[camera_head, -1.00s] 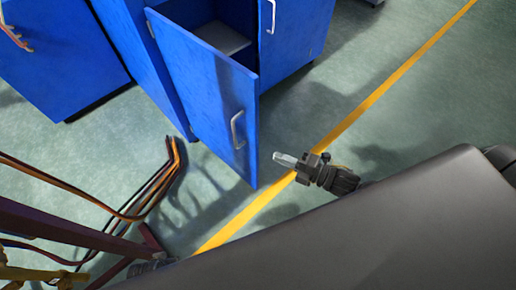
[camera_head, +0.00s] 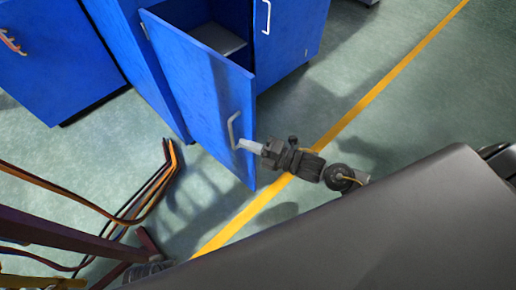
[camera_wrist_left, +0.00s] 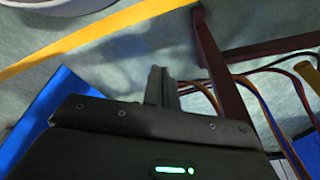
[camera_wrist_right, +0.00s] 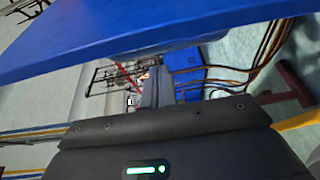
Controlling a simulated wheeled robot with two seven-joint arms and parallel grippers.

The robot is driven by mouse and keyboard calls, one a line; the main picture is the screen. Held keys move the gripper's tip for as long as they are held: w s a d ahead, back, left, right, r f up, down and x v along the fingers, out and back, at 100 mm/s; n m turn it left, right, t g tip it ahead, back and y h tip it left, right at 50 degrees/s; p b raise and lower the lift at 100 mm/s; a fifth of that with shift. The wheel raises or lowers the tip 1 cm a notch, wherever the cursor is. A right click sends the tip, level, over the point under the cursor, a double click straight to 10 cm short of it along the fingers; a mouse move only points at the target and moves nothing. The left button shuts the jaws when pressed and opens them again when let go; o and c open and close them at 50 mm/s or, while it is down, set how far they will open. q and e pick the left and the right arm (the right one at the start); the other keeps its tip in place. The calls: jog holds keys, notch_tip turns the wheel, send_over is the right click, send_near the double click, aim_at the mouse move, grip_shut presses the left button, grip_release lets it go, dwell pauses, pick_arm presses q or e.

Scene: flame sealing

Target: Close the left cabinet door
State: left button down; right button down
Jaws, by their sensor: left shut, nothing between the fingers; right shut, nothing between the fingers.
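The left cabinet door (camera_head: 195,90) is a blue panel standing wide open, hinged on its left side, with a silver handle (camera_head: 232,130) near its free edge. The blue cabinet (camera_head: 293,38) behind it shows a shelf inside. My right gripper (camera_head: 243,146) is shut and empty, its fingertips by the lower end of the handle; I cannot tell whether they touch. The right wrist view shows the shut fingers (camera_wrist_right: 160,88) just below a blue panel (camera_wrist_right: 130,30). My left gripper (camera_wrist_left: 160,86) is shut and empty over the floor in the left wrist view.
Another blue cabinet (camera_head: 55,55) stands at the far left. Orange and black cables (camera_head: 160,185) and a dark red frame (camera_head: 70,235) lie at the lower left. The green floor with a yellow line (camera_head: 385,85) is clear to the right.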

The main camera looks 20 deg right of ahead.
jog(key=shift+w+d, duration=0.3)
jog(key=shift+d, duration=0.35)
jog(key=shift+w+d, duration=0.25)
jog(key=shift+d, duration=0.4)
jog(key=shift+d, duration=0.15)
